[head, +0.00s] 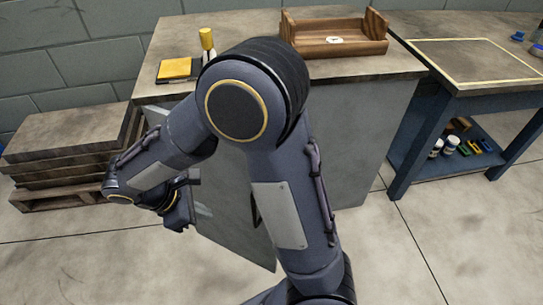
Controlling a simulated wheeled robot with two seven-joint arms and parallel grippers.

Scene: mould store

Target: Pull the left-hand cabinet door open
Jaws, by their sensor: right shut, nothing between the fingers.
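The grey cabinet (352,150) stands in the middle of the head view under a worn brown top. Its left-hand door (225,230) is a grey panel whose lower edge slants out from the cabinet front, so it stands partly open. A dark handle (256,212) shows near the panel's right side, partly behind my arm. My right gripper (186,204) is shut and empty, to the left of the handle and in front of the door panel. I cannot tell whether it touches the panel. My arm hides much of the cabinet front. My left gripper is not in view.
On the top are a wooden tray (335,46), a yellow-topped bottle (207,42) and a yellow pad (175,69). Stacked slabs on a pallet (65,200) stand left. A blue workbench (405,165) stands right. The floor in front is clear.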

